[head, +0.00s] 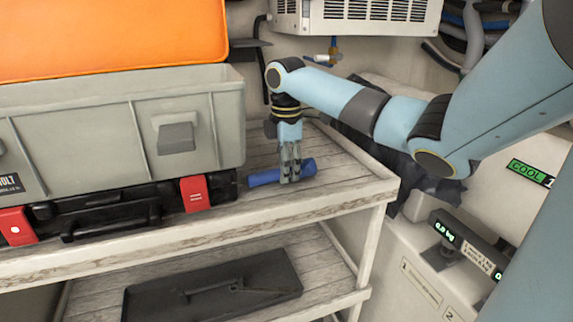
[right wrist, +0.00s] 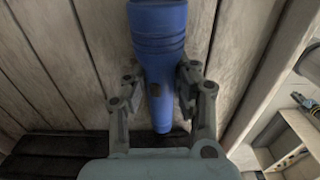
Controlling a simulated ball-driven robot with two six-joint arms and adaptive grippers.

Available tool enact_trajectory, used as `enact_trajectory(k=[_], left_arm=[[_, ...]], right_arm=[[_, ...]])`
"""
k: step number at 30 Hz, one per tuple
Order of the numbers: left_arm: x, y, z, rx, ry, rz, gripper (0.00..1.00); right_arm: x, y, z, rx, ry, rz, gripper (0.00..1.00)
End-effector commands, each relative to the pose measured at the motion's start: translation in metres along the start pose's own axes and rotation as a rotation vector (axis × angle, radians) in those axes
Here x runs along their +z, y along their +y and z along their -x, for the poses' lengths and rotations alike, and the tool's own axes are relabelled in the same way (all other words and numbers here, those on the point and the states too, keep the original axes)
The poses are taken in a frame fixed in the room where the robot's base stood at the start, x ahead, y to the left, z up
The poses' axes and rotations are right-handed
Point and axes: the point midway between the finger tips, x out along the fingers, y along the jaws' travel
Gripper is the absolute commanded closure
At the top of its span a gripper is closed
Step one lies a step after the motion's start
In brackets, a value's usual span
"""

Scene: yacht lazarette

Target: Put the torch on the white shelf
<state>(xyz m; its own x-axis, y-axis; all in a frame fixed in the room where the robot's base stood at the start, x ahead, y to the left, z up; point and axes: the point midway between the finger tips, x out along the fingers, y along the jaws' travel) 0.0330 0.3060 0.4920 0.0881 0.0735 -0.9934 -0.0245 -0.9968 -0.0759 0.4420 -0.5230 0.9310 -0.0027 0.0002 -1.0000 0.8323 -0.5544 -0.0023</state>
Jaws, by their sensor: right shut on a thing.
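The torch (head: 263,178) is blue and lies level at the upper shelf board, near its front edge and right of the black case. My right gripper (head: 290,177) points down and is shut on the torch. In the right wrist view the torch (right wrist: 160,45) runs between the two fingers, its wide ribbed end away from the palm. I cannot tell whether it rests on the boards or is just above them. The white shelf (head: 330,195) is a worn whitewashed wooden rack with an upper and a lower board. My left gripper is not in view.
A grey crate (head: 115,125) with an orange thing (head: 110,40) on top stands on a black case (head: 105,215) with red latches. A dark tray (head: 215,290) lies on the lower board. A scale (head: 465,245) stands at right. Bare boards surround the gripper's right side.

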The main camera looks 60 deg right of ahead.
Motion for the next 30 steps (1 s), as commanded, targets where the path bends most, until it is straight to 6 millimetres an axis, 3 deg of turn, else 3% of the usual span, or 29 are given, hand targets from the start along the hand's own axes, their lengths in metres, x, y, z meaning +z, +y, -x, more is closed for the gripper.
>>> enact_trajectory(k=[1, 6, 17, 30], left_arm=[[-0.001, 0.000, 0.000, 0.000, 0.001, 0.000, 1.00], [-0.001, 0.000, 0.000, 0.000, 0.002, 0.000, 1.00], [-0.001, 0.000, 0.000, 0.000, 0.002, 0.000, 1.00], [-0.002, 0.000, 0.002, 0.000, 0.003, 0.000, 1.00]], right_arm=[[0.000, 0.000, -0.001, -0.001, 0.000, 0.000, 0.71], [0.000, 0.000, -0.001, -0.001, 0.000, 0.000, 0.51], [0.000, 0.000, 0.009, 0.001, 0.000, 0.000, 0.51], [0.000, 0.001, 0.100, 0.003, 0.001, 0.000, 0.51]])
